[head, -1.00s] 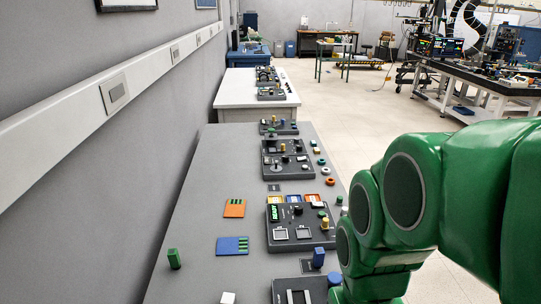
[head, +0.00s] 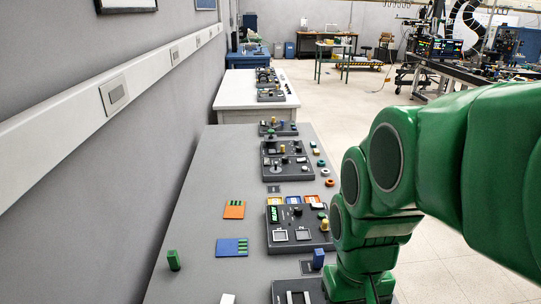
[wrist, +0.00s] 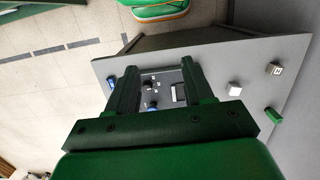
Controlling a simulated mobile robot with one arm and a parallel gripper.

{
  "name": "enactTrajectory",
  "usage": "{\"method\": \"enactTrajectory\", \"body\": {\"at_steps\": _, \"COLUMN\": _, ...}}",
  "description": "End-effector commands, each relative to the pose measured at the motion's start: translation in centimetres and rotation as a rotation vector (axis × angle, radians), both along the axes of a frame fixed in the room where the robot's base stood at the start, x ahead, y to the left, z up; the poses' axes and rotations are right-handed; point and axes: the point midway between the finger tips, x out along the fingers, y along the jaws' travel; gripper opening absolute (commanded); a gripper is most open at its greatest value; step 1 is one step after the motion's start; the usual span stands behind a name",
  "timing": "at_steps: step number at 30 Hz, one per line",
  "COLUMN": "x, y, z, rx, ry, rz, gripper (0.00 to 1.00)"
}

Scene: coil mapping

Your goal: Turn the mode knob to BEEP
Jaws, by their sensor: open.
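In the wrist view, a small dark knob (wrist: 152,106) with pale marks around it sits on a dark panel (wrist: 163,78) between my fingers. The marks are too small to read, so I cannot tell which one says BEEP or where the knob points. My gripper (wrist: 159,66) is open, with one finger on each side of this part of the panel and nothing held. The gap to the knob is unclear. In the head view, the nearest panel (head: 283,284) is cut off at the bottom and partly covered by my arm, which hides the fingertips.
A panel reading READY (head: 274,214) stands behind, with a yellow peg (head: 325,224). Orange (head: 234,209) and blue (head: 232,247) cards and a green block (head: 173,260) lie left.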

Motion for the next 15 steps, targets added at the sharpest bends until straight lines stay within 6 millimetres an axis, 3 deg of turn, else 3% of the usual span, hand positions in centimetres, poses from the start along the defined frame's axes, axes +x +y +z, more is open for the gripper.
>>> {"method": "enactTrajectory", "body": {"at_steps": 15, "x": 12.8, "y": 0.2, "z": 1.6, "rx": 0.021, "ry": -0.027, "rz": 0.116, "gripper": 0.6}}
